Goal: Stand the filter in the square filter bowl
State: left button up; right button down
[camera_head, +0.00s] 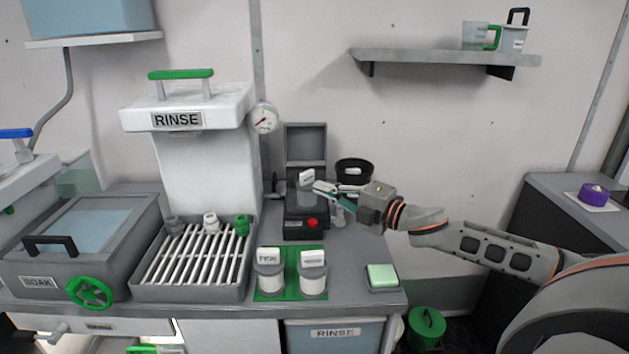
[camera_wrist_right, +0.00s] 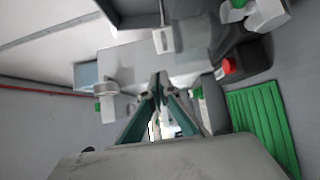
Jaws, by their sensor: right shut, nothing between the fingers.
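My right gripper (camera_head: 318,188) is shut and empty. Its tips are beside a small white tag (camera_head: 306,177) on top of a greyish vessel in the dark machine (camera_head: 305,228) with a raised lid and a red button. In the right wrist view the closed fingers (camera_wrist_right: 158,84) meet at a point, with nothing between them. I cannot tell surely which thing is the filter or the square filter bowl. Two pale tagged containers (camera_head: 269,279) (camera_head: 313,280) stand on the green mat (camera_head: 291,262). My left gripper is not in view.
A ribbed rinse tray (camera_head: 192,292) holds several small fittings at its back. A black round bowl (camera_head: 354,167) stands behind my right gripper. A pale green block (camera_head: 382,275) sits in a small dark tray at the counter's front right. A soak tank (camera_head: 75,235) is at left.

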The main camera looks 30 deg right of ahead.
aim_at(304, 175)
jog(key=shift+w+d, duration=0.15)
jog(key=shift+w, duration=0.8)
jog(key=shift+w+d, duration=0.2)
jog(key=shift+w, duration=0.7)
jog(key=shift+w+d, duration=0.15)
jog(key=shift+w, duration=0.8)
